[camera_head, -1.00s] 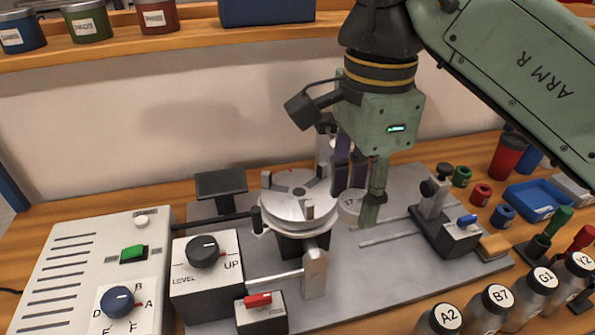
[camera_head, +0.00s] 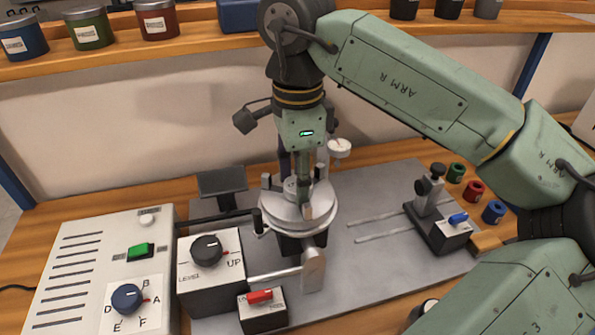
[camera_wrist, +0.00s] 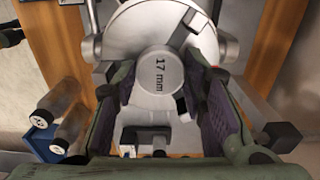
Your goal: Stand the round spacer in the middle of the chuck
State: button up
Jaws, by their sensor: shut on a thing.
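The round spacer (camera_wrist: 161,70) is a pale disc marked "17 mm" on its top face. My gripper (camera_wrist: 160,90) is shut on it, with a dark pad on either side. The chuck (camera_head: 284,212) is a silver round plate with raised jaws around its rim; it also fills the top of the wrist view (camera_wrist: 125,35). My gripper (camera_head: 299,190) points down over the chuck, with the spacer (camera_head: 290,186) partly hidden between its fingers near the chuck's middle. I cannot tell whether the spacer touches the chuck face.
A dial gauge (camera_head: 339,148) stands just behind and right of my gripper. A level knob box (camera_head: 209,270) and a red switch box (camera_head: 263,310) are in front left of the chuck. A sliding stop (camera_head: 437,220) is to the right; the plate between is clear.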

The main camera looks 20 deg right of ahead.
jog(key=shift+f, duration=0.25)
jog(key=o, duration=0.9)
notch_tip(320, 180, up, 12)
jog(key=p, duration=0.4)
jog(key=shift+r, duration=0.25)
